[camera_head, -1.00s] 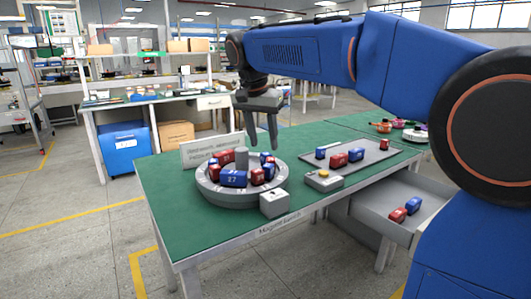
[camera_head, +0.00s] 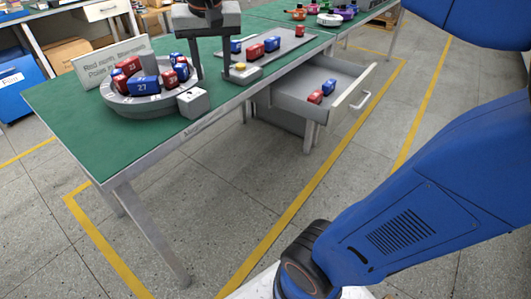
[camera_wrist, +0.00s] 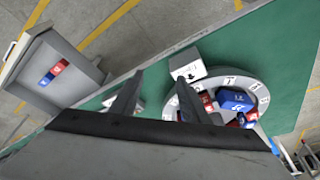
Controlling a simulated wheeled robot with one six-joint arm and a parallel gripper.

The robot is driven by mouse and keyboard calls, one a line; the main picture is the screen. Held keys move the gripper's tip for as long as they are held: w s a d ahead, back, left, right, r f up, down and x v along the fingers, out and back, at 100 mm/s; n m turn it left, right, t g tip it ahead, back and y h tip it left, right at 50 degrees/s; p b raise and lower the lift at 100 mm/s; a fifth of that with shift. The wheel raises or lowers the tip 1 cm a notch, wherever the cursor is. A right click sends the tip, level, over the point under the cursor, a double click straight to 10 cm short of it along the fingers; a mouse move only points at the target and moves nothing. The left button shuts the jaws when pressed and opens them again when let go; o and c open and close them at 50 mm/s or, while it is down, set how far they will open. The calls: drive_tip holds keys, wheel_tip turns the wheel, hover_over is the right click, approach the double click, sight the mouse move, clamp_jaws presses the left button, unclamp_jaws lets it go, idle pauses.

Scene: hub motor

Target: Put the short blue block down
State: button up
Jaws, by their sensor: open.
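My gripper (camera_head: 212,72) hangs over the bench between the ring fixture and the grey tray, fingers down, open. No block shows between its fingers; they also show in the wrist view (camera_wrist: 160,100). A small blue block (camera_head: 235,47) lies at the left end of the grey tray (camera_head: 285,47), just right of my gripper. Another blue block (camera_head: 329,87) lies in the open drawer beside a red block (camera_head: 315,97). A longer blue block (camera_head: 144,86), marked 27, sits on the front of the ring fixture (camera_head: 125,106). I cannot tell which is the task's short block.
A white box (camera_head: 194,102) stands at the ring's front right. A grey box with a yellow button (camera_head: 241,74) stands before the tray. The open drawer (camera_head: 350,98) juts from the bench. A sign (camera_head: 112,60) stands behind the ring. The bench's front-left part is clear.

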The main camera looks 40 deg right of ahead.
drive_tip(key=s+d+f+n, duration=0.1)
drive_tip(key=s+f+n, duration=0.1)
drive_tip(key=s+f, duration=0.6)
drive_tip(key=s+d+f+n+t+y, duration=0.1)
drive_tip(key=s+d+f+n, duration=0.1)
drive_tip(key=s+f, duration=0.7)
drive_tip(key=shift+s+f+n+t, duration=0.3)
drive_tip(key=shift+f, duration=0.2)
drive_tip(key=shift+d, duration=0.15)
